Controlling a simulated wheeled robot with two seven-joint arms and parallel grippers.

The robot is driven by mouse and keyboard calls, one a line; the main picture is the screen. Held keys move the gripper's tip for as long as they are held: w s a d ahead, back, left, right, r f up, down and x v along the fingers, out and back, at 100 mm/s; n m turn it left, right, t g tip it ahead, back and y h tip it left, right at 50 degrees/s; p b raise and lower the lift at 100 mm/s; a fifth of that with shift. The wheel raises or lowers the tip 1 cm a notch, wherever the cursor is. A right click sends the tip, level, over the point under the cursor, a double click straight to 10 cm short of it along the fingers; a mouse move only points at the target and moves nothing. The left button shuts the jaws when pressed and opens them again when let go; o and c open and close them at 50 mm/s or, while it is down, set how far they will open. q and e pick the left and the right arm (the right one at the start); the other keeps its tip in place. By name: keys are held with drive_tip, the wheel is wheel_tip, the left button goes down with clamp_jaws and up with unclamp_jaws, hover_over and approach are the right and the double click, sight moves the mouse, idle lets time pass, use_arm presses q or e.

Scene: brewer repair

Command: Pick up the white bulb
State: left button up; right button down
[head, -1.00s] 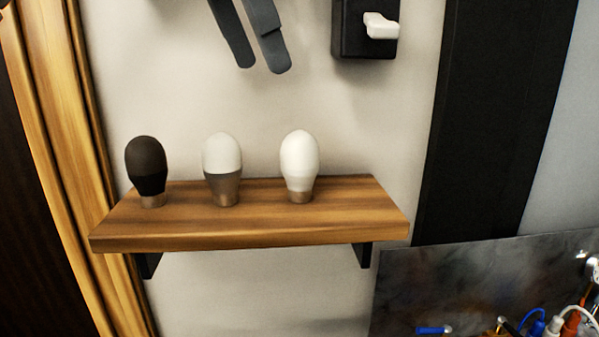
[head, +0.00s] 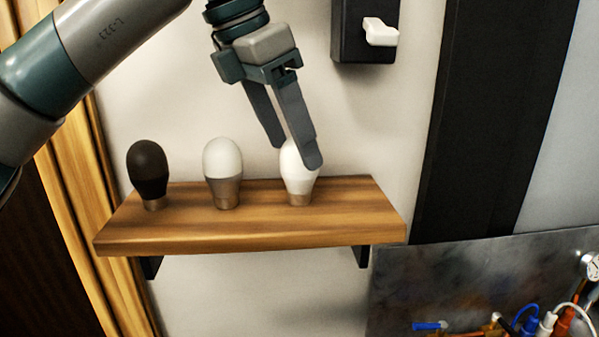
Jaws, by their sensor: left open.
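The white bulb (head: 297,183) stands upright on the right part of a wooden shelf (head: 250,232). My left gripper (head: 295,157) comes down from above, its two fingers apart. Its fingertips are at the bulb's top in the picture, and one finger covers part of the bulb's upper right side. I cannot tell whether the fingers touch it. The bulb still stands on the shelf. My right gripper is not in view.
A bulb with a white top and grey lower part (head: 223,170) and a black bulb (head: 148,172) stand to the left on the shelf. A black box with a white switch (head: 380,32) is on the wall above right. A metal panel with cables (head: 470,285) is at lower right.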

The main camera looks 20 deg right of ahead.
sight(299, 164)
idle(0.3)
use_arm(q)
drive_tip(key=shift+w+d+f+p, duration=0.15)
drive_tip(key=shift+d+f+p, duration=0.1)
drive_tip(key=shift+f+p, duration=0.35)
drive_tip(key=p+x, duration=0.1)
drive_tip(key=x, duration=0.1)
drive_tip(key=shift+w+d+f, duration=0.15)
drive_tip(key=shift+w+f, duration=0.05)
drive_tip(key=shift+f, duration=0.2)
drive_tip(key=shift+d+f+p, duration=0.2)
drive_tip(key=shift+f+p, duration=0.15)
drive_tip(key=shift+f, duration=0.15)
drive_tip(key=c, duration=1.2)
